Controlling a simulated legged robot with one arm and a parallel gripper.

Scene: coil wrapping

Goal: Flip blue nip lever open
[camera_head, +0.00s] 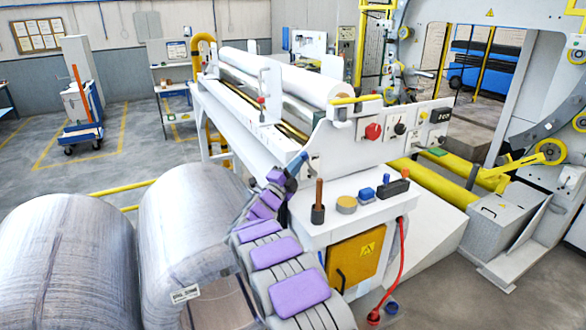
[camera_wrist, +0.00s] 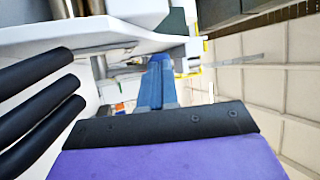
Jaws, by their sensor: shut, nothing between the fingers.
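My gripper (camera_head: 302,156) is at the end of my purple-padded arm, beside the left end of the white machine's front panel. Its narrow blue fingers look closed together, with nothing seen between them. In the wrist view, the blue fingers (camera_wrist: 157,82) point away from a black plate, below the white machine edge. I cannot pick out a separate blue nip lever in either view. It may be hidden behind the gripper or blend with the blue fingers. Whether the gripper touches the machine cannot be told.
The white machine (camera_head: 312,196) carries a white roll (camera_head: 300,82) and a red knob (camera_head: 373,131). Its front shelf holds a dark cup with a brown handle (camera_head: 318,200), a tan disc (camera_head: 346,204) and a blue block (camera_head: 367,194). Large wrapped coils (camera_head: 185,225) stand at left.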

